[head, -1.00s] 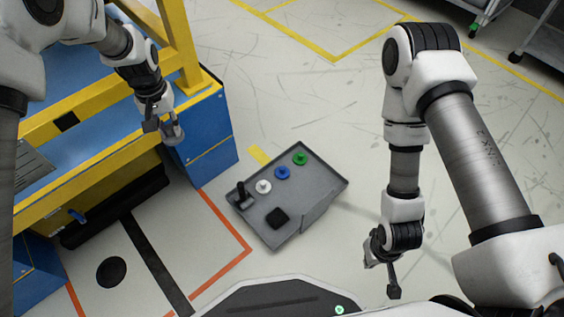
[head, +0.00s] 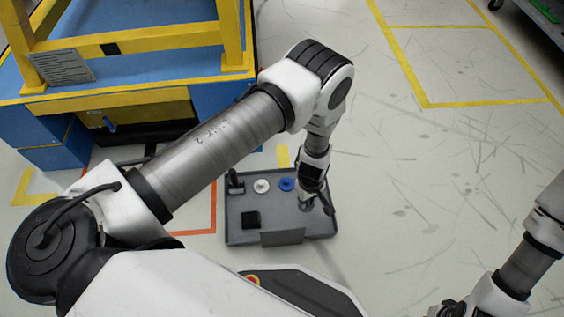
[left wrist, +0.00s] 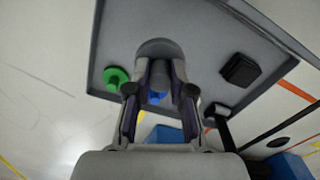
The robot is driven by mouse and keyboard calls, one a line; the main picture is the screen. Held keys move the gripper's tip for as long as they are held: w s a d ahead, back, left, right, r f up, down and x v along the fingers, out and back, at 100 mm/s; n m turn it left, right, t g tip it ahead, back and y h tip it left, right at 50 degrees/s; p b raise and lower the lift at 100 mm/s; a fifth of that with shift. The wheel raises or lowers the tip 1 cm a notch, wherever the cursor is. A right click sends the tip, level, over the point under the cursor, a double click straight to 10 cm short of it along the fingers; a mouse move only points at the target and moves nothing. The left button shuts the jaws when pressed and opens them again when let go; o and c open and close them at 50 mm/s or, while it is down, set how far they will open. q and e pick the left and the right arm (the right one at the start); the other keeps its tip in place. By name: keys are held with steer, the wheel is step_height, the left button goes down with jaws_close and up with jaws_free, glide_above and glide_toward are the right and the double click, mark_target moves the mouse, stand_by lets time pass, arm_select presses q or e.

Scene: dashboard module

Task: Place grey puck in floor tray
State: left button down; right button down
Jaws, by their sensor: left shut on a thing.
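My left gripper (head: 318,203) is over the right part of the grey floor tray (head: 235,232) in the head view. In the left wrist view my left gripper (left wrist: 158,92) is shut on the grey puck (left wrist: 158,48), with the tray (left wrist: 205,40) behind it. I cannot tell whether the puck touches the tray floor. A green puck (left wrist: 115,77) lies beside it; my arm hides it in the head view. A blue puck (head: 286,184) and a white puck (head: 262,186) lie along the tray's far side. My right gripper (head: 446,309) is only partly visible at the bottom edge.
A black square block (head: 251,219) and a dark upright piece (head: 235,182) are in the tray's left part. A blue and yellow workbench (head: 130,60) stands at the back left. The floor right of the tray is clear.

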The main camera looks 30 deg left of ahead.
mark_target(304, 218)
arm_select(q)
steer(key=f+b, duration=0.4)
steer(key=f, duration=0.1)
steer(key=f+b, duration=0.5)
steer(key=shift+s+f+b, duration=0.2)
steer(key=shift+f+b, duration=0.1)
steer(key=shift+f, duration=0.1)
steer(key=shift+r, duration=0.3)
steer(key=shift+f, duration=0.25)
steer(key=c, duration=1)
jaws_free()
steer(key=shift+r, duration=0.15)
step_height(304, 218, up, 12)
steer(key=p, duration=1.2)
steer(key=shift+r, duration=0.2)
steer(key=shift+f, duration=0.1)
